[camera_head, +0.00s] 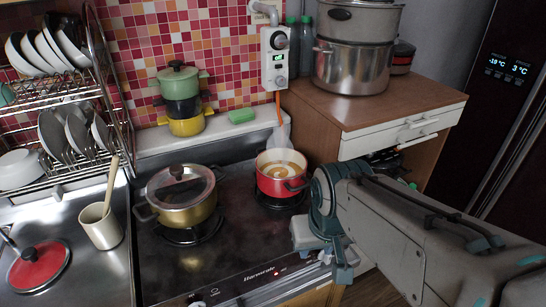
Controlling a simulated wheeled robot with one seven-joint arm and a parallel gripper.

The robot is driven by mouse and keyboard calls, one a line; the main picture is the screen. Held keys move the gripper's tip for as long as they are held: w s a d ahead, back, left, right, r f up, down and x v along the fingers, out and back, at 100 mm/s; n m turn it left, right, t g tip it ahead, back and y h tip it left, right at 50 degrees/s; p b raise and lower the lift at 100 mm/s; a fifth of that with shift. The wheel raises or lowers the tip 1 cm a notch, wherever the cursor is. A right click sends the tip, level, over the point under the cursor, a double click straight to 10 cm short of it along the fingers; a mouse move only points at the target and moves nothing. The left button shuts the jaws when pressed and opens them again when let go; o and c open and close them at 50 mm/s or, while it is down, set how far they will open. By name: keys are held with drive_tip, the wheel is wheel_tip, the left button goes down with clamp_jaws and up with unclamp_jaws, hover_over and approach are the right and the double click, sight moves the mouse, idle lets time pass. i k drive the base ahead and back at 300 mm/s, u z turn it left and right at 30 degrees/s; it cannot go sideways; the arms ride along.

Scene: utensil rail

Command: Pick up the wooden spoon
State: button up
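The wooden spoon (112,178) stands tilted in a cream cup (101,228) at the left. Only its handle shows above the rim; its lower end is hidden inside the cup. The cup is on the metal sink surface. My gripper (331,262) is at the right, over the front right edge of the stove, well apart from the spoon. Its fingertips are not clear, so I cannot see whether it is open.
A dish rack (60,133) stands behind the cup. A red lid (38,264) lies left of it.

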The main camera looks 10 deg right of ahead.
sight(115, 160)
drive_tip(key=z, duration=1.15)
drive_tip(key=k, duration=1.25)
drive_tip(key=u, duration=1.65)
drive_tip(key=i, duration=1)
